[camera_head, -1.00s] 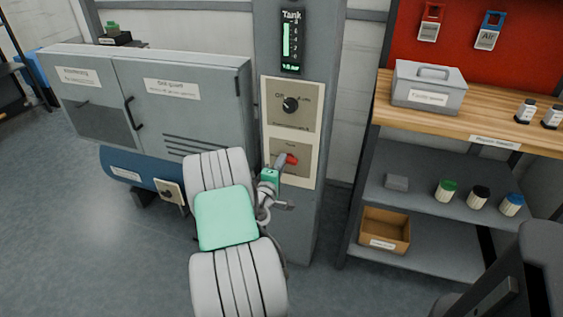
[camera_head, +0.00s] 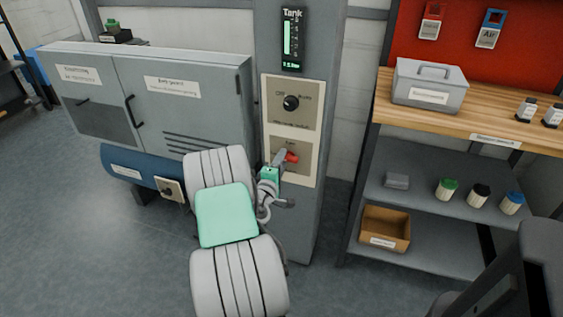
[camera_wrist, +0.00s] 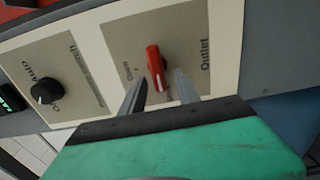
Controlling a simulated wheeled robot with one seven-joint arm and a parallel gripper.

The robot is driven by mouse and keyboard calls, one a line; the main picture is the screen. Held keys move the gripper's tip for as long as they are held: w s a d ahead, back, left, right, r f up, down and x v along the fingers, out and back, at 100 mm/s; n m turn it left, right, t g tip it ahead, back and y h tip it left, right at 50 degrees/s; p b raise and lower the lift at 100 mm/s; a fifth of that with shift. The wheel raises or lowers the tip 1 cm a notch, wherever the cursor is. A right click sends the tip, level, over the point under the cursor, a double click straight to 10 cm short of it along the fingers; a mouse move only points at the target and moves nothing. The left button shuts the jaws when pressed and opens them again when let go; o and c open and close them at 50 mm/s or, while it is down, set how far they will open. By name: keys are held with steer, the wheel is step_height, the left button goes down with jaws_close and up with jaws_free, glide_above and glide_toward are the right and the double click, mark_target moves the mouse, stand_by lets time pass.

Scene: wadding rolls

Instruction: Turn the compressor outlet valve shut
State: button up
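The outlet valve is a red lever handle (camera_head: 291,157) on the lower beige panel of the grey column. In the wrist view the red handle (camera_wrist: 155,66) stands near upright in the picture, beside the word "Outlet"; a smaller label to its left is hard to read. My gripper (camera_head: 280,158) is at the panel, just left of the handle in the head view. In the wrist view my gripper (camera_wrist: 160,84) is open, one finger on each side of the handle's lower end. Gaps seem to show beside the handle; contact cannot be told.
A black rotary switch (camera_head: 291,103) sits above the valve, under the tank gauge (camera_head: 292,40). A grey cabinet (camera_head: 190,112) and blue tank (camera_head: 120,170) stand left. A workbench (camera_head: 480,122) with shelves stands right.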

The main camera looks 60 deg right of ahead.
steer(key=shift+a, duration=0.1)
steer(key=s+a, duration=0.1)
steer(key=a, duration=0.6)
steer(key=shift+s+a, duration=0.15)
steer(key=shift+a, duration=0.15)
